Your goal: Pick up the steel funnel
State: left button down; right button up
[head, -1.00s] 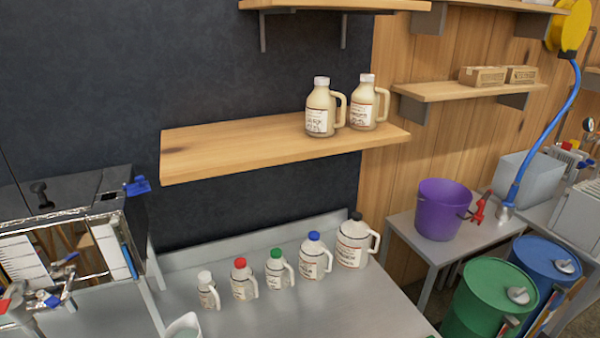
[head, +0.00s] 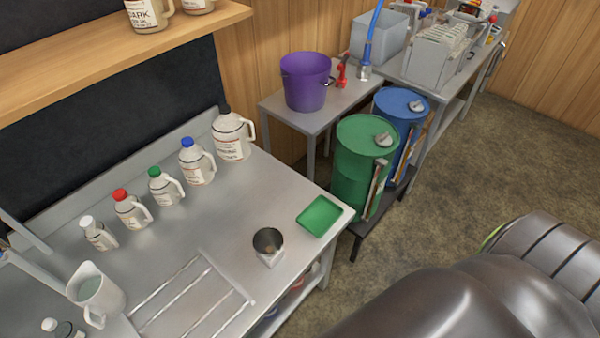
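A small round steel vessel with a wide, dark open mouth (head: 268,240), which looks like the steel funnel, sits near the front right of the steel table (head: 215,230). Its lower part is a pale, squarish shape; I cannot tell whether that is a holder or part of it. Neither of my grippers shows in the head view, and nothing is touching the vessel.
A green tray (head: 319,216) lies right of it at the table corner. A wire rack (head: 190,296) and a white pitcher (head: 95,293) are to its left. Several capped jugs (head: 198,164) line the back. A green barrel (head: 362,165) stands beyond the right edge.

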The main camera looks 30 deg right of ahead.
aim_at(268, 241)
jog(key=z, duration=0.65)
jog(key=k+j+z, duration=0.15)
